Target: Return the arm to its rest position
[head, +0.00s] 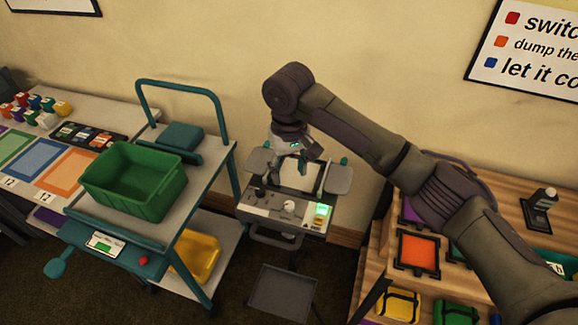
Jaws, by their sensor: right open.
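My right arm reaches in from the lower right. Its right gripper (287,163) points down above a small grey machine (270,205) with a knob and a lit green display. The gripper is open, and I see nothing between its fingers. Its exact height above the machine is hard to tell. My left gripper is not in view.
A teal cart (205,215) with a green bin (130,190) stands left of the machine, a yellow bin (198,257) on its lower shelf. A long table (65,117) is far left. A wooden shelf (505,190) is at right, under my arm. A dark tray (282,290) sits below the machine.

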